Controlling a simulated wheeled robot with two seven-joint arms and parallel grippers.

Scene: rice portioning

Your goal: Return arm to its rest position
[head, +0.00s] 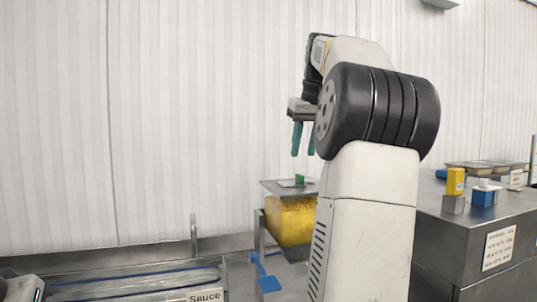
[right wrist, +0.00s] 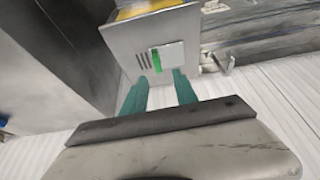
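My right arm rises in the middle of the head view. My right gripper (head: 303,154) points down with its two teal fingers apart and nothing between them. My left gripper does not show.
A metal counter (head: 465,222) at the right holds a yellow block (head: 455,181), a blue block (head: 484,196) and trays (head: 487,166). A bin marked "Sauce" (head: 206,296) is at the lower left. A pale ribbed wall (head: 150,110) stands behind.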

